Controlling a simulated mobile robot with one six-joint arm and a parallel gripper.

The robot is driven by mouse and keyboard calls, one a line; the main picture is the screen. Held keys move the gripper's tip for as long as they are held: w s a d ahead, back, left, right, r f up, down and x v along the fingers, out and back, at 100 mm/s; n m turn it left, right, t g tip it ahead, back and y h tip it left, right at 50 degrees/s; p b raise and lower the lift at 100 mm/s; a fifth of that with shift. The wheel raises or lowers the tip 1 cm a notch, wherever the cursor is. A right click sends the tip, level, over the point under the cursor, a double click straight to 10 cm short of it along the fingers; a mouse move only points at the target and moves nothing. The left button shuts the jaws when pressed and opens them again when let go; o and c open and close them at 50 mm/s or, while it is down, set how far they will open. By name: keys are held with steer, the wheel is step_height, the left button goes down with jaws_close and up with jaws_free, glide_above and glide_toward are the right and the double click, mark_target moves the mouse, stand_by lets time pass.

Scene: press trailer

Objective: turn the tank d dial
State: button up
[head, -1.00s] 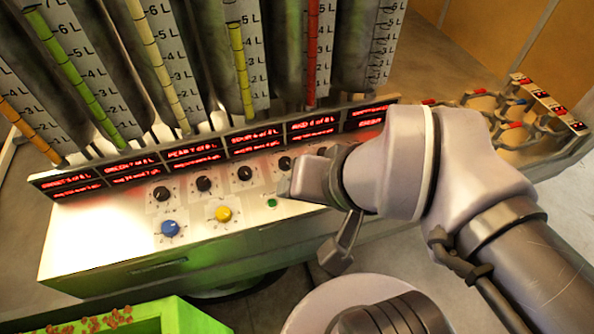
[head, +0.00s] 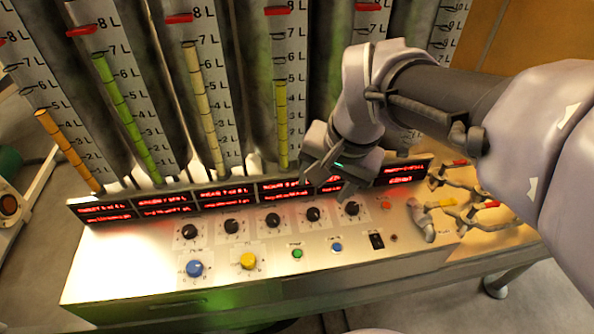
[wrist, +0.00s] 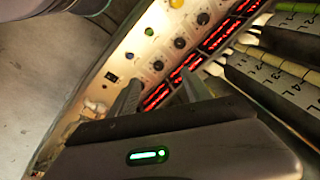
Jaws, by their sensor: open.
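A row of several black dials runs across the sloped control panel (head: 130,265). Their letter labels are too small to read, so I cannot confirm which is tank D. The fourth from the left (head: 313,214) has a pale pointer mark and is uncovered in the head view. It also seems to show in the wrist view (wrist: 158,65), beyond and between the fingers. My gripper (head: 330,182) is open and empty, above the right part of the dial row, in front of the red displays. It appears apart from the dials.
A blue knob (head: 194,268), a yellow knob (head: 248,260), small buttons and a black switch (head: 377,241) sit below the dials. Graduated tank columns rise behind the displays. Pipe fittings (head: 460,205) stand at the right. The panel's left front is clear.

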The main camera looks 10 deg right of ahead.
steer(key=w+f+m+g+p, duration=0.1)
steer(key=w+f+g, duration=0.1)
steer(key=w, duration=0.4)
steer(key=m+g+h+p, duration=0.1)
steer(key=m+p, duration=0.1)
glide_above(313, 212)
step_height(313, 212, down, 6)
steer(key=f, duration=0.1)
step_height(313, 212, down, 18)
steer(key=b, duration=0.6)
steer(key=shift+r, duration=0.25)
steer(key=shift+r, duration=0.1)
jaws_close()
